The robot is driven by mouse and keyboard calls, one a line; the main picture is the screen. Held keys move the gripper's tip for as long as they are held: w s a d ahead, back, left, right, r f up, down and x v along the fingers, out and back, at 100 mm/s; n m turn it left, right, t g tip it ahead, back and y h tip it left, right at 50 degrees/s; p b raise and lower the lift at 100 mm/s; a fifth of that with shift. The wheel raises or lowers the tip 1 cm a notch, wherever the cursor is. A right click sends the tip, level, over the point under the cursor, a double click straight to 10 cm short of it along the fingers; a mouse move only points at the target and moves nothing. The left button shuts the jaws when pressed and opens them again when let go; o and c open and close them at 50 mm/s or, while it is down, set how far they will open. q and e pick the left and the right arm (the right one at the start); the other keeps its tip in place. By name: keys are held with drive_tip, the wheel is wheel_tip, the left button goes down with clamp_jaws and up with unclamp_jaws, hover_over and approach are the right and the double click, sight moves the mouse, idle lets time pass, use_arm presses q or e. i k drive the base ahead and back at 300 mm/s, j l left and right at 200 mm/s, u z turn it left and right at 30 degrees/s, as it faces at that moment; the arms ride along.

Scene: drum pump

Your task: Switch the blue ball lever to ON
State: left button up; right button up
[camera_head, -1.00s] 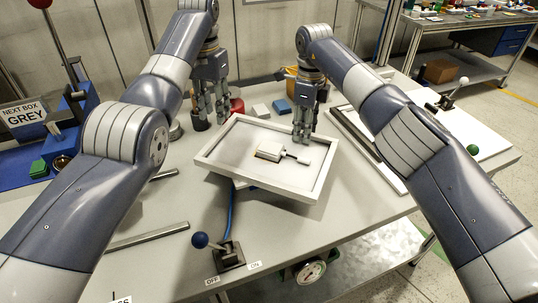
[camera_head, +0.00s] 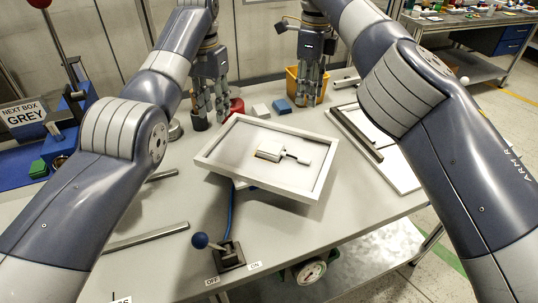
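The blue ball lever (camera_head: 200,240) stands at the front of the table on a dark base (camera_head: 229,257). Its ball leans to the left, on the side of the OFF label (camera_head: 212,281); the ON label (camera_head: 255,265) is to the right. My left gripper (camera_head: 210,117) hangs fingers down at the back left of the table, behind the white tray, with straight, spread fingers and nothing seen between them. My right gripper (camera_head: 311,100) hangs fingers down in front of the yellow bin, also with straight fingers and no object seen. Both are far from the lever.
A tilted white tray (camera_head: 212,158) with a small pale block-like part (camera_head: 280,150) is mid-table. A metal bar (camera_head: 145,238) lies left of the lever. A gauge (camera_head: 310,271) sits below the front edge. The yellow bin (camera_head: 291,84) and a blue block (camera_head: 281,106) are behind.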

sight(200, 240)
drive_tip(key=k, duration=2)
